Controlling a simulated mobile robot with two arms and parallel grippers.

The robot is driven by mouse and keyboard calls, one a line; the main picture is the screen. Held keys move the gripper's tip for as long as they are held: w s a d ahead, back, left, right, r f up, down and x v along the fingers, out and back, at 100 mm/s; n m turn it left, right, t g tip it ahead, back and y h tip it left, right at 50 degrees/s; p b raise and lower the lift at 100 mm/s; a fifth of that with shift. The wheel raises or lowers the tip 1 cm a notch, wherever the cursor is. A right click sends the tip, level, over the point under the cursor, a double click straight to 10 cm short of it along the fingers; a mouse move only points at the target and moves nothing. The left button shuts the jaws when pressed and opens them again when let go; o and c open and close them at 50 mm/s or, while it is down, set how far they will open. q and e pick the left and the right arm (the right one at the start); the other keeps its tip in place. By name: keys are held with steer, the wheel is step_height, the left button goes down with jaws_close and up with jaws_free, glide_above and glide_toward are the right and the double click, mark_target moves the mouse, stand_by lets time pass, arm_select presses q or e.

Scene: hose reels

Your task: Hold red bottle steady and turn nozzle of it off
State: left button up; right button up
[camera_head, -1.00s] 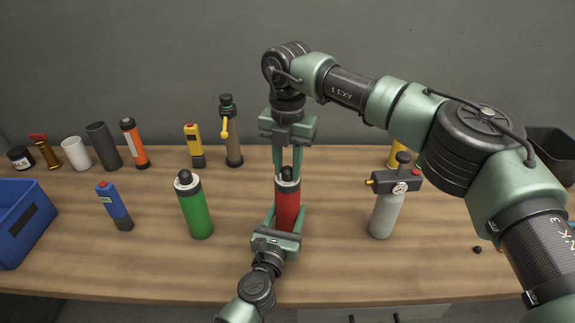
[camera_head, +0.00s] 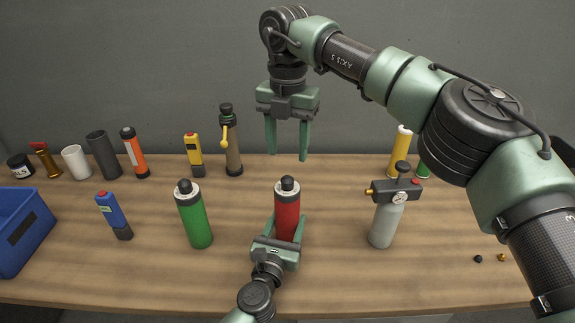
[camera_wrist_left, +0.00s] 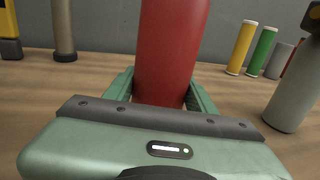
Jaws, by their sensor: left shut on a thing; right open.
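The red bottle (camera_head: 287,212) stands upright on the table near the middle, with a white collar and a black nozzle (camera_head: 287,184) on top. My left gripper (camera_head: 289,228) is shut on its lower body from the front. In the left wrist view the red bottle (camera_wrist_left: 170,50) rises between the two green fingers, and its top is out of frame. My right gripper (camera_head: 287,155) hangs above and behind the bottle, fingers pointing down, open and empty. Its fingertips are clear of the nozzle.
A green bottle (camera_head: 194,215) stands left of the red one. A grey cylinder with a gauge (camera_head: 385,220) stands to the right. A blue bin (camera_head: 22,235) is at the left edge. Several tools and cans line the back, including a yellow can (camera_head: 400,150).

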step_height(320, 180, up, 4)
steer(key=shift+r, duration=0.1)
stand_by(0.4)
arm_select(q)
steer(key=o, duration=1.8)
steer(key=shift+c, duration=0.2)
steer(key=shift+s, duration=0.1)
